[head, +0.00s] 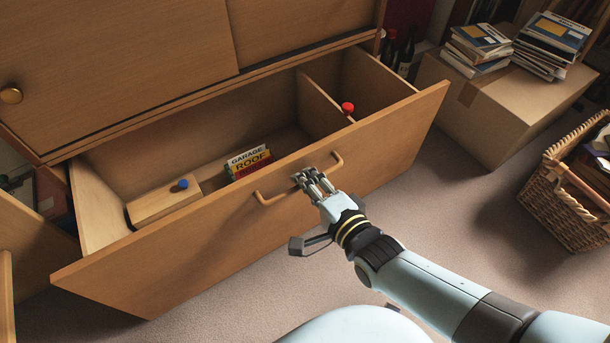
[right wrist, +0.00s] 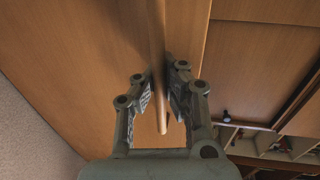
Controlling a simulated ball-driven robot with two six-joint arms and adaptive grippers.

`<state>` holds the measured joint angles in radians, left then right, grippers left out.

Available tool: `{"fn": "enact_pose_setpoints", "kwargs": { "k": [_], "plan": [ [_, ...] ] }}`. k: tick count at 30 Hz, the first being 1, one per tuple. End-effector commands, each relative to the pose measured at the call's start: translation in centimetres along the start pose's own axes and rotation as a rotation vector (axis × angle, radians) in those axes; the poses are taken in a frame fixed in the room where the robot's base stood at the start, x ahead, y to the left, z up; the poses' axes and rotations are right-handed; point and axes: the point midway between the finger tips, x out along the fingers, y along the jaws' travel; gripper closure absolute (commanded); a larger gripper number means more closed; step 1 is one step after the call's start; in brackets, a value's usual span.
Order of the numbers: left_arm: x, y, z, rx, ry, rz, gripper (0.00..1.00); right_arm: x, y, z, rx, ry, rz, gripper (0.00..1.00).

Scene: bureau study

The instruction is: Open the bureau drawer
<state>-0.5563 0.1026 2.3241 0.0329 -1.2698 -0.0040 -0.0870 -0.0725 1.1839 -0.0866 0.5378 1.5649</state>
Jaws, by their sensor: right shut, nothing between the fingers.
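The bureau drawer (head: 225,222) is pulled well out of the bureau, and its inside shows. Its bar handle (head: 272,197) is on the front face. My right gripper (head: 306,178) is at the middle of this handle, its fingers shut. In the right wrist view the handle (right wrist: 158,30) runs down past the fingertips of my right gripper (right wrist: 165,85); I cannot tell whether they touch it. My left gripper is not in view.
The drawer holds a wooden box (head: 160,204) with a blue knob, a yellow, green and red box (head: 249,162) and a red-topped item (head: 347,107) by a divider. A cardboard box (head: 490,110) with books and a wicker basket (head: 565,195) stand right. Carpet in front is clear.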

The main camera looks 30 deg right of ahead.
Motion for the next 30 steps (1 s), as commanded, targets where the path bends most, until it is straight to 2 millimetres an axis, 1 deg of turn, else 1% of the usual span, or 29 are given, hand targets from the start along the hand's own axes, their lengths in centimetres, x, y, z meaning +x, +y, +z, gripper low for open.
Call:
{"fn": "enact_pose_setpoints", "kwargs": {
  "k": [4, 5, 9, 16, 19, 23, 30],
  "plan": [
    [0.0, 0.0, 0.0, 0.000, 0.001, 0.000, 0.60, -0.1, 0.1, 0.0, 0.000, 0.000, 0.002, 1.00],
    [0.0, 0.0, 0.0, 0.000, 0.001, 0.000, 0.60, -0.1, 0.1, 0.0, 0.000, 0.000, 0.002, 0.97],
    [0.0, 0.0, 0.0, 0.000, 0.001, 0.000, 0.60, 0.0, 0.1, 0.0, 0.000, 0.000, 0.002, 0.79],
    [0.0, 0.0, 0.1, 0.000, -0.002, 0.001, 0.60, 0.0, 0.0, 0.0, 0.000, 0.000, 0.001, 0.79],
    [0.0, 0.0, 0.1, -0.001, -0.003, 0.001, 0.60, -0.5, 0.1, 0.0, 0.000, 0.000, 0.002, 0.79],
    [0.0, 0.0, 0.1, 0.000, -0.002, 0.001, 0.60, -2.5, 0.2, 0.0, 0.001, 0.000, 0.004, 0.79],
    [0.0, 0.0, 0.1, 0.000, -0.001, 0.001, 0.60, -7.9, 0.1, 0.0, 0.001, 0.000, 0.004, 0.79]
  ]
}}
